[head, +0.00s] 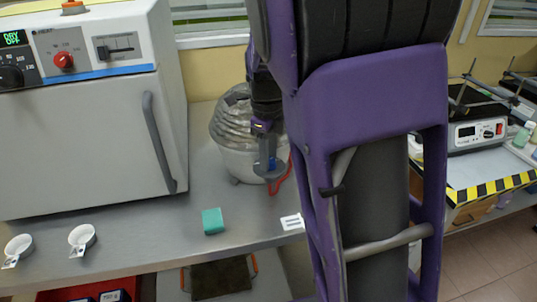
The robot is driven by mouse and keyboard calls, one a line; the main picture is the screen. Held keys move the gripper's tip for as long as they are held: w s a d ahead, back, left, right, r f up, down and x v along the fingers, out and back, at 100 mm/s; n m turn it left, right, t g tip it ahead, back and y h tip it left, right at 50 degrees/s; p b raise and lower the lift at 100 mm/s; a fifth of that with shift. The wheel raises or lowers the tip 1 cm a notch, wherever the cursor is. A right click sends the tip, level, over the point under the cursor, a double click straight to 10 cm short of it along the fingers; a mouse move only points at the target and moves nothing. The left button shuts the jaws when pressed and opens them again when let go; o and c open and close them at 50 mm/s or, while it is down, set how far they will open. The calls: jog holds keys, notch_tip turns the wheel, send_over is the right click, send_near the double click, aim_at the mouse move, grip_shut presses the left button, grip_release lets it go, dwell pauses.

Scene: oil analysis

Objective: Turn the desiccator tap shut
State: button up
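A small blue patch shows at the gripper. I cannot make out the tap.
The white oven (85,135) with a grey handle fills the left. A teal block (213,221), a white label (292,222) and two small white dishes (82,239) lie along the bench front. A red loop (281,178) shows by my gripper. A hotplate (478,133) stands right.

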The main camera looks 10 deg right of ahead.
grip_shut()
jog(key=shift+r+n, duration=0.1)
jog(key=shift+n, duration=0.2)
jog(key=shift+n+p, duration=0.85)
jog(key=shift+n, duration=0.15)
jog(key=n+p, duration=0.1)
jog(key=n, duration=0.1)
jog(key=shift+n, duration=0.3)
jog(key=n+p, duration=0.1)
jog(key=n, duration=0.5)
jog(key=shift+y, duration=0.3)
jog(key=shift+n, duration=0.4)
jog(key=o, duration=0.7)
grip_release()
